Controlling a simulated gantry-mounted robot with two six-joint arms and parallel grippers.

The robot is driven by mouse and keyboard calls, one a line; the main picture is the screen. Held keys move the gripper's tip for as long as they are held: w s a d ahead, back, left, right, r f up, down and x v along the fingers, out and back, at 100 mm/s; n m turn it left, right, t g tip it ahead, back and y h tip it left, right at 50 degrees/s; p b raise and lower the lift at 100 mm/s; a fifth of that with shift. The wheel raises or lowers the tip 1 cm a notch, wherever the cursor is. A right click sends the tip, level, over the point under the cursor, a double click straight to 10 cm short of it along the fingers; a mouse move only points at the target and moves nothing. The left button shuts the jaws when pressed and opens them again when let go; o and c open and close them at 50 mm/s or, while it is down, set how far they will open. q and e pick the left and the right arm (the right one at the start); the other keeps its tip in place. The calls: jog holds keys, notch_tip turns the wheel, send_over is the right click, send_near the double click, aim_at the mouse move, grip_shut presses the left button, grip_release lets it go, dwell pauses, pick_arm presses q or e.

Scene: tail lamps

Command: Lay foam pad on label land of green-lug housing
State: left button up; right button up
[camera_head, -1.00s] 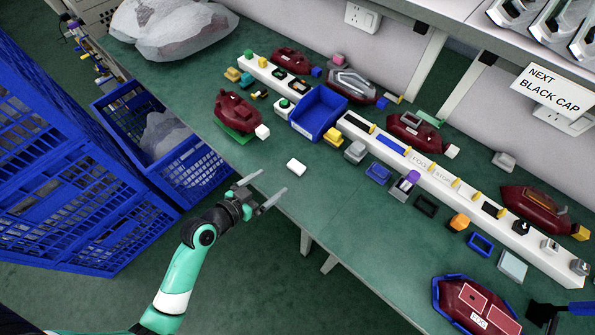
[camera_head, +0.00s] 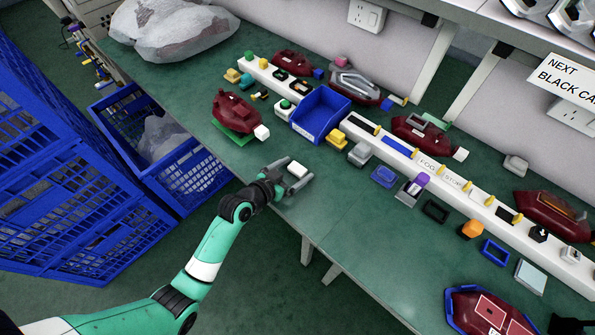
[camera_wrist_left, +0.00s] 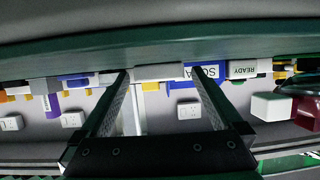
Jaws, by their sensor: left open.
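A small white block (camera_head: 297,169), which may be the foam pad, lies near the bench's front edge. My left gripper (camera_head: 293,177) is open with its fingers around or just above it; contact cannot be told. In the left wrist view a white block (camera_wrist_left: 160,72) shows between the open fingertips (camera_wrist_left: 160,76). Dark red housings include one at the left (camera_head: 235,108) with a green sheet beneath it and a white cube, and one at centre right (camera_head: 415,131) with a green piece behind. I cannot tell which has the green lug. My right gripper is not in view.
A long white rail (camera_head: 405,152) with a blue bin (camera_head: 320,113) crosses the green bench (camera_head: 340,225). Small coloured parts lie along it. Another housing sits in a blue-edged holder (camera_head: 450,315) at lower right. Blue crates (camera_head: 200,172) stand left. The front bench strip is mostly clear.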

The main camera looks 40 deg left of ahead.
pick_arm(q)
jog(key=c, duration=1.3)
jog(key=shift+r, duration=0.1)
jog(key=r+p, duration=0.2)
jog(key=r, duration=0.1)
jog(key=r+p, duration=0.1)
jog(key=shift+s+d+r+p, duration=0.3)
jog(key=shift+d+p, duration=0.05)
jog(key=s+d+r+p, duration=0.2)
jog(key=s+d, duration=0.1)
jog(key=s+d+r+p, duration=0.2)
jog(key=s+d+r, duration=0.1)
jog(key=s+d+r+p, duration=0.2)
jog(key=s+d+r, duration=0.1)
jog(key=d, duration=0.1)
jog(key=shift+r+p, duration=0.15)
jog(key=shift+p, duration=0.15)
